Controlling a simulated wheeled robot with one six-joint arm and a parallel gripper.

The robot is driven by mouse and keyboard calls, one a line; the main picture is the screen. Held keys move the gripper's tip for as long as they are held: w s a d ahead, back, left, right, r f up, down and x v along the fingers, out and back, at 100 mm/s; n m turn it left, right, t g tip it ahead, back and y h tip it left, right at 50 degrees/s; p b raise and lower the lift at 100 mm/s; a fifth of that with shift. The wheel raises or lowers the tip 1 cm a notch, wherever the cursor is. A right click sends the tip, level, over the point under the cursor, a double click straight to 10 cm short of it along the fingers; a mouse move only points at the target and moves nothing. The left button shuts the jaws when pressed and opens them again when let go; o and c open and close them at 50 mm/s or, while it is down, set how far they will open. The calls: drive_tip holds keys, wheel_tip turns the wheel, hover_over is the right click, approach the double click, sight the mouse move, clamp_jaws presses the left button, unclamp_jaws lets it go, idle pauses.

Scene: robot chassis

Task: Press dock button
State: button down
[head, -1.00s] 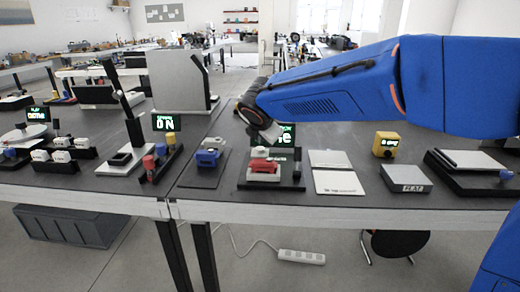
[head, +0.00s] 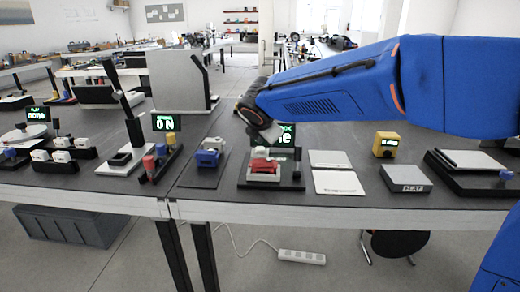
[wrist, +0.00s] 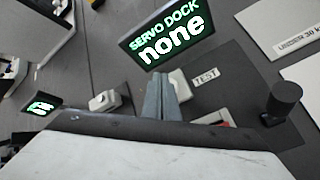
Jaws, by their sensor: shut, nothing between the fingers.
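The dock has a black base (head: 248,184) with a red part (head: 264,166) on a pale block. A lit display behind it reads "SERVO DOCK none" in the wrist view (wrist: 165,35). A label reading "TEST" (wrist: 205,76) lies beside a small pale block (wrist: 180,84), partly hidden by my fingers; I cannot tell whether this block is a button. A black round knob (wrist: 284,98) stands to the right. My gripper (wrist: 160,78) is shut and empty, its tips beside the pale block. I cannot tell whether they touch. In the head view my gripper (head: 274,138) covers part of the display.
A blue and grey device (head: 208,155) stands left of the dock. Flat pale plates (head: 338,182), a yellow box (head: 386,144) and a grey block (head: 406,178) lie to the right. Dark table surface shows between items.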

sight(260, 150)
drive_tip(key=shift+f, duration=0.1)
idle(0.6)
drive_tip(key=shift+f, duration=0.35)
drive_tip(key=shift+f, duration=0.5)
idle(0.9)
drive_tip(key=shift+r, duration=0.95)
drive_tip(key=shift+r, duration=2.5)
